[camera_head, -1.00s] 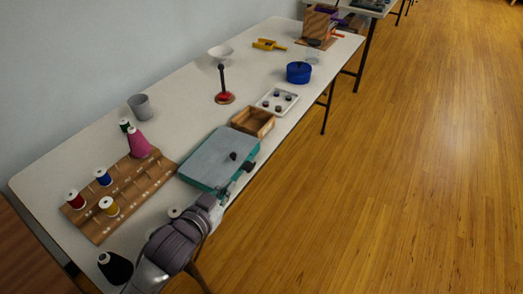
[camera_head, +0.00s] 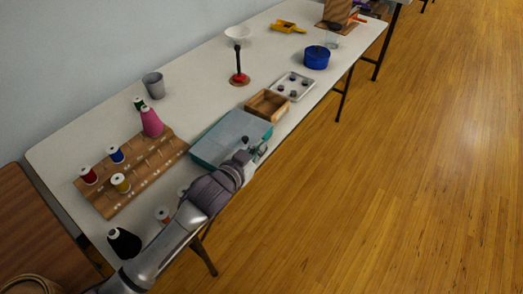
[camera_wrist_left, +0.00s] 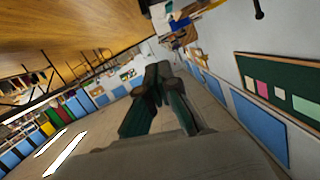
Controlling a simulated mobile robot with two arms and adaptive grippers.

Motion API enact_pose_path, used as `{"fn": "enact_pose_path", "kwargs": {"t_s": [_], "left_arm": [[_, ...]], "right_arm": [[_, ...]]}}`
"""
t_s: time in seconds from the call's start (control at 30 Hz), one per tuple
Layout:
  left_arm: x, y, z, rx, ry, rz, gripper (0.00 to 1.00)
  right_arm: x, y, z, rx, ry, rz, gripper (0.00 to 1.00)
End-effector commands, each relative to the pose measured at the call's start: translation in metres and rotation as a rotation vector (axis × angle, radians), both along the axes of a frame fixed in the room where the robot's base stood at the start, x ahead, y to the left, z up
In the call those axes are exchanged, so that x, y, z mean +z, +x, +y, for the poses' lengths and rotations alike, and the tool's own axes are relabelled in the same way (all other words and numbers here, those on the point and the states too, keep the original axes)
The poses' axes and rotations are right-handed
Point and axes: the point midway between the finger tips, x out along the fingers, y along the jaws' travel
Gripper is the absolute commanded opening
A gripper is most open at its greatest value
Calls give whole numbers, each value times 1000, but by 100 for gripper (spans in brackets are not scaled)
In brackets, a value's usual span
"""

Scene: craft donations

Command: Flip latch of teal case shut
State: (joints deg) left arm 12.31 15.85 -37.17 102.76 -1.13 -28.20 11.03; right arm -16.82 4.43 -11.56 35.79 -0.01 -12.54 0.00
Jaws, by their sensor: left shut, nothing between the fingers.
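The teal case (camera_head: 217,142) lies on the white table near its front edge, in the head view. Its broad pale teal top looks flat and closed. A small dark knob-like part (camera_head: 245,139) shows at the top, and another dark part (camera_head: 262,148) is at the front right edge. I cannot tell which is the latch or its position. My left gripper (camera_head: 252,154) is shut and empty at the case's front edge, close to these dark parts; contact is unclear. Its closed fingers (camera_wrist_left: 158,85) also show in the left wrist view, where I cannot make out the case.
A wooden spool rack (camera_head: 140,180) stands left of the case. A wooden box (camera_head: 267,104) and a white tray (camera_head: 293,86) lie to its right. A black cone (camera_head: 124,243) is near my left arm. Free table lies behind the case.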

Motion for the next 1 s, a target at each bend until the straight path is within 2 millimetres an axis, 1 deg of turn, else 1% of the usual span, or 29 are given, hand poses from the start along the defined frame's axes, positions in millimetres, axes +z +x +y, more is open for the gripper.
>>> {"fn": "enact_pose_path", "kwargs": {"t_s": [0.03, 0.13, 0.23, 0.3, 0.43, 0.87, 1.0], "left_arm": [[-1, 11, -6, 1, -1, -2, 0], [-6, 27, -16, 0, -1, -1, 0], [-26, 27, -11, 1, 3, 4, 0], [-34, 28, -10, 1, 2, 3, 0], [-44, 29, -9, 0, 1, 2, 0], [-46, 29, -8, 0, 1, 0, 0], [-47, 29, -5, 0, 13, -8, 0]], "right_arm": [[0, 0, -2, 0, -2, 1, 97], [0, -1, -4, -2, -5, 1, 97], [-1, -3, -5, -3, -6, 4, 97], [-1, -4, -6, -3, -7, 7, 97], [-2, -7, -6, -2, -7, 11, 97], [-2, -10, -5, -2, -7, 15, 97], [-1, -10, -2, -1, -3, 15, 97]]}}
